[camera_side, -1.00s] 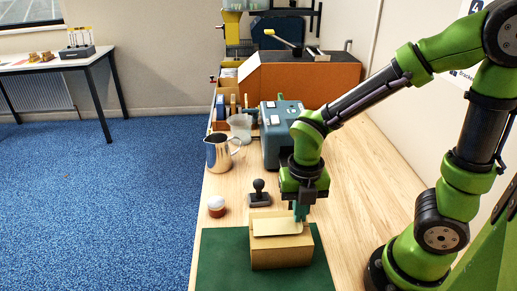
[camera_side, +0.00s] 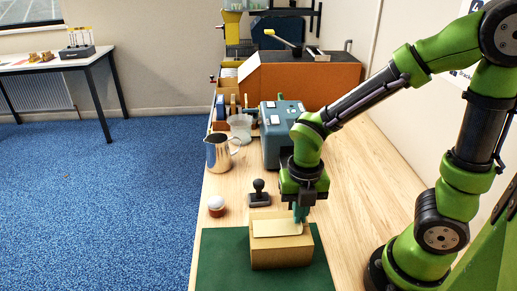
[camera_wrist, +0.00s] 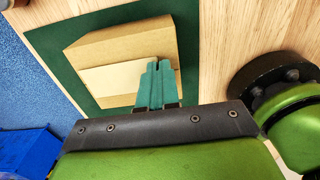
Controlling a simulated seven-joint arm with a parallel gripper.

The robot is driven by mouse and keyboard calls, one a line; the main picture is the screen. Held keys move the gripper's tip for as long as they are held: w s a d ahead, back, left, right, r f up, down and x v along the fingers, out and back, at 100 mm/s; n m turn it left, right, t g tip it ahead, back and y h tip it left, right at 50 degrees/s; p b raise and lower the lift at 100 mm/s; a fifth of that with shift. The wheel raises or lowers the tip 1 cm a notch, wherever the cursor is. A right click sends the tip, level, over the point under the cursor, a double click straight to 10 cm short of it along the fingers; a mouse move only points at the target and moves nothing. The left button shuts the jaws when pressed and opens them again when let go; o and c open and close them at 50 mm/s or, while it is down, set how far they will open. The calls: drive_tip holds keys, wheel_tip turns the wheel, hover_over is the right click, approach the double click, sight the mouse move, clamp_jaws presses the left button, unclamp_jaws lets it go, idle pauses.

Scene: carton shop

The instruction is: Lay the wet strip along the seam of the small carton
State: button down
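The small carton (camera_side: 283,256) is a brown box on the green mat. A pale, flat strip (camera_side: 275,229) lies across its top, nearly level; in the wrist view the strip (camera_wrist: 110,82) covers the near part of the carton's top (camera_wrist: 115,46). My gripper (camera_side: 300,217) points down at the strip's right end. In the wrist view its teal fingers (camera_wrist: 157,64) are nearly together, with the strip's end at their tips. The fingers hide that end, and the seam under the strip is hidden.
The green mat (camera_side: 222,262) has free room left of the carton. A black-handled stamp (camera_side: 259,194), a small round pot (camera_side: 216,207) and a metal jug (camera_side: 218,153) stand behind it. A grey-blue machine (camera_side: 282,135) stands farther back.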

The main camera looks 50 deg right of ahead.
drive_tip(key=c, duration=1.3)
unclamp_jaws()
drive_tip(key=shift+r, duration=3.05)
